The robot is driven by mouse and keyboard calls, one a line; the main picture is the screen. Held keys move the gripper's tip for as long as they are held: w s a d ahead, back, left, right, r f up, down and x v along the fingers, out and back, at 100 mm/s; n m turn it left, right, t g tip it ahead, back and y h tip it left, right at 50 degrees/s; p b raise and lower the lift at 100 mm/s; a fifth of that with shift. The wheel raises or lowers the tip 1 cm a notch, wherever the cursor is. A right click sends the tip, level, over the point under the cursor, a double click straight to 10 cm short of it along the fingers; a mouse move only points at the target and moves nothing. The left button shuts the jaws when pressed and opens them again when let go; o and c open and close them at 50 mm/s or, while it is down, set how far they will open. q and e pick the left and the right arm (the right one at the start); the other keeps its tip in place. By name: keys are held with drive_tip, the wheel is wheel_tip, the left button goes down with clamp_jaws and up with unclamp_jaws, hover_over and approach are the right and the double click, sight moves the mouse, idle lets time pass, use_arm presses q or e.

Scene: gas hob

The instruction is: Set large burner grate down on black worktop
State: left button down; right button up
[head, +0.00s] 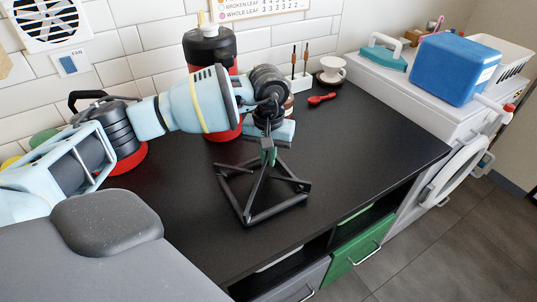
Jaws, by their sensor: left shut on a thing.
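The large burner grate (279,210) is a black square frame with bars running up from its corners to the middle. It is over the black worktop (350,155), near the front edge. I cannot tell whether its underside touches the worktop. My left gripper (268,148) reaches down from above and is shut on the top middle of the grate. The wrist partly hides the fingers. My right gripper is out of view.
A red and black canister (209,50) stands behind my left arm. A red spoon (321,99) and a white cup on a saucer (332,68) lie at the back. A blue box (455,70) sits on the white machine at right. The worktop right of the grate is clear.

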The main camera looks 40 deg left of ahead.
use_arm(q)
drive_tip(key=shift+f, duration=0.4)
idle(1.3)
drive_tip(key=c, duration=1.5)
unclamp_jaws()
drive_tip(key=shift+f, duration=0.1)
wheel_tip(320, 180, up, 7)
drive_tip(key=shift+r, duration=0.45)
